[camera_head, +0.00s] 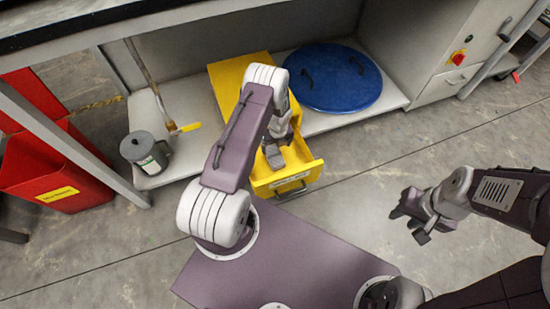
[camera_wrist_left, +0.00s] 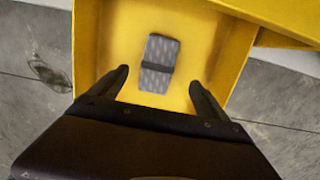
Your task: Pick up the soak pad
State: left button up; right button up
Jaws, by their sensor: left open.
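The soak pad is a small grey patterned block with a dark band (camera_wrist_left: 160,63). It lies on the floor of an open yellow drawer (camera_wrist_left: 115,50) in the left wrist view. My left gripper (camera_wrist_left: 160,82) is open, with its two fingers apart on either side below the pad and nothing between them. In the head view my left gripper (camera_head: 274,155) reaches down into the yellow drawer (camera_head: 290,182), and my arm hides most of the inside. My right gripper (camera_head: 410,218) is held over the floor at the right, away from the drawer.
The drawer belongs to a yellow cabinet (camera_head: 230,85) on a low grey shelf. A blue round lid (camera_head: 335,78) lies to its right. A grey canister (camera_head: 143,152) and a red bin (camera_head: 55,175) stand at the left. The floor at the right is clear.

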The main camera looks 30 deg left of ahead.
aim_at(275, 155)
pick_arm(q)
notch_tip(275, 155, down, 4)
jog(key=b, duration=0.2)
jog(key=shift+w+a+b, duration=0.1)
jog(key=shift+a+b, duration=0.05)
jog(key=shift+b, duration=0.25)
jog(key=f+b, duration=0.4)
jog(key=shift+a+f, duration=0.2)
jog(key=shift+f, duration=0.4)
jog(key=shift+r, duration=0.2)
jog(key=c, duration=1.4)
